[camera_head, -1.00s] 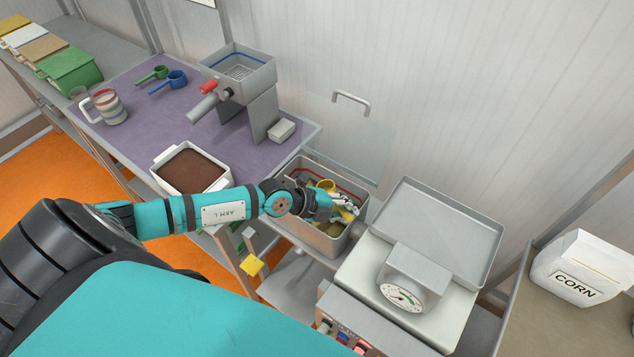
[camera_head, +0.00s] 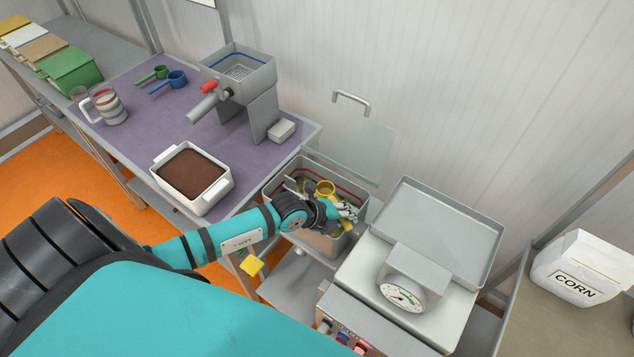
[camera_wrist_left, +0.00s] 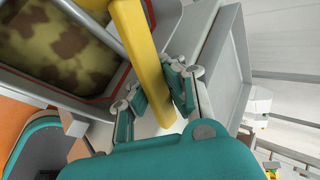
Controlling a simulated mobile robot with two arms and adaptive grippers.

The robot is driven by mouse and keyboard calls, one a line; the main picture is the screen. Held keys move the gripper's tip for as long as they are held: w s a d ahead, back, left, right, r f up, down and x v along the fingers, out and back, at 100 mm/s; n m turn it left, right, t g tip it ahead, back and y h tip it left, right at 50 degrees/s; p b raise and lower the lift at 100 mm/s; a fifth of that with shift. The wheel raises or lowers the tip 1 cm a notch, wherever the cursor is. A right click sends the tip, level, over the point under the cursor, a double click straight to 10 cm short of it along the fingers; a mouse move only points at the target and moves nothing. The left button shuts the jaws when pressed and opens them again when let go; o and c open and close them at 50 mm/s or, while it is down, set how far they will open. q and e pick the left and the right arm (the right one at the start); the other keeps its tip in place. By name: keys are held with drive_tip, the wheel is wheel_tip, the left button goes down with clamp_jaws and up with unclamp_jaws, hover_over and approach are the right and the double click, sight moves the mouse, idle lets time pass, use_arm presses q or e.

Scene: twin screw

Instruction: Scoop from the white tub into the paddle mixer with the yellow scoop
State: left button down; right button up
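The white tub (camera_head: 219,194) stands on the purple bench top, full of dark brown material. The paddle mixer (camera_head: 350,229) is an open metal box to its right, with a red line inside its rim. My left gripper (camera_head: 346,212) is over the mixer's right part, shut on the handle of the yellow scoop (camera_head: 325,189). The scoop's cup shows over the mixer opening; whether it holds anything is unclear. In the left wrist view the yellow handle (camera_wrist_left: 150,75) runs between the fingers (camera_wrist_left: 157,92), beside the mixer's mottled yellow-brown contents (camera_wrist_left: 60,40). My right gripper is out of view.
A dial scale (camera_head: 405,293) with a metal tray (camera_head: 440,230) stands close right of the mixer. A clear lid (camera_head: 350,135) with a handle rises behind the mixer. A sieve machine (camera_head: 240,85), green scoop (camera_head: 152,74) and blue scoop (camera_head: 170,82) are on the bench.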

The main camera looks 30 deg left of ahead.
use_arm(q)
drive_tip(key=shift+r, duration=1.5)
